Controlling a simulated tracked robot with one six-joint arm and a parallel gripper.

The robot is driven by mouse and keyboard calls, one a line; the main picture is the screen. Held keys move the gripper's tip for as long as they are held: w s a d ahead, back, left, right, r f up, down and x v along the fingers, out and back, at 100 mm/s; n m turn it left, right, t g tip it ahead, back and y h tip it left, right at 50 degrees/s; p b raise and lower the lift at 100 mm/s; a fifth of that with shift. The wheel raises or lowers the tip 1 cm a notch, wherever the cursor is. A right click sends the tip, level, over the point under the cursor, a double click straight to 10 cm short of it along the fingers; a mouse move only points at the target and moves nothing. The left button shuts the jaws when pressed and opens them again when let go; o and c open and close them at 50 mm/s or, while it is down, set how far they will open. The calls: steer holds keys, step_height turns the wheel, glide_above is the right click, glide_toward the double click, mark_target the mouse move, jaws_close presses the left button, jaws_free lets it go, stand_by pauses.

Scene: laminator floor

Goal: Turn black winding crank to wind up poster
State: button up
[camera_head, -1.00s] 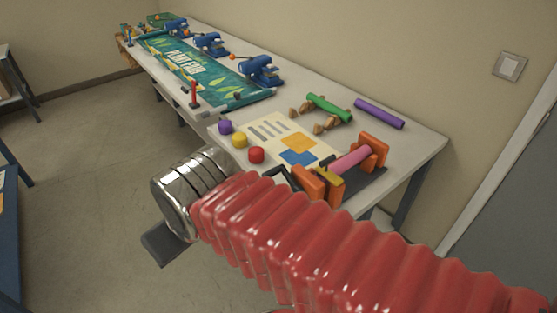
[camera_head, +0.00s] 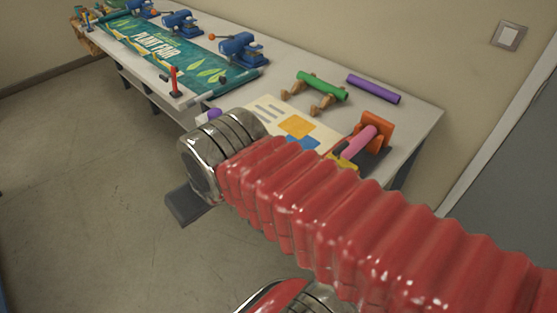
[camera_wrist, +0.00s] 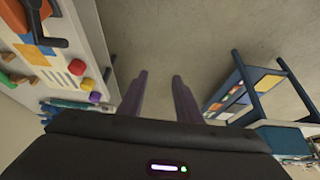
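My gripper (camera_wrist: 160,76) is open in the wrist view, with two dark fingers apart and only bare floor between them. The black winding crank (camera_wrist: 48,41) shows at the upper left of the wrist view, well left of the fingers. In the head view my red arm hides most of the crank. The orange winder stand (camera_head: 377,128) holds a pink roller (camera_head: 358,143) on the near part of the table. A cream poster with yellow and blue blocks (camera_head: 298,126) lies flat beside it and also shows in the wrist view (camera_wrist: 35,53).
The long table (camera_head: 409,125) also bears a green roller (camera_head: 322,86), a purple roller (camera_head: 373,89), blue clamp machines (camera_head: 241,48) and a teal plant fair poster (camera_head: 165,45). A blue-framed table (camera_wrist: 240,92) stands at right in the wrist view. The floor (camera_head: 90,160) between is clear.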

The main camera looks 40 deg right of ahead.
steer(key=shift+o, duration=0.5)
steer(key=shift+w+d+r+m, duration=0.15)
steer(key=shift+d+r+m, duration=0.05)
steer(key=shift+d+m, duration=0.15)
steer(key=w+d+r+m+g, duration=0.1)
steer(key=d+m, duration=0.4)
steer(key=d, duration=0.3)
steer(key=w+d+r+m+g, duration=0.1)
steer(key=d+m+g, duration=0.1)
steer(key=d+m, duration=0.4)
steer(key=w+d+r+m+g, duration=0.1)
steer(key=d+m+g, duration=0.1)
steer(key=d+m, duration=0.4)
steer(key=shift+w+d+r, duration=0.1)
steer(key=shift+w+d, duration=0.1)
steer(key=shift+d, duration=0.75)
steer(key=shift+w+d+r, duration=0.1)
steer(key=shift+w+d, duration=0.1)
steer(key=shift+d, duration=0.7)
steer(key=shift+f, duration=0.1)
steer(key=f, duration=1.3)
steer(key=shift+w+f, duration=0.35)
steer(key=shift+w, duration=0.05)
jaws_close()
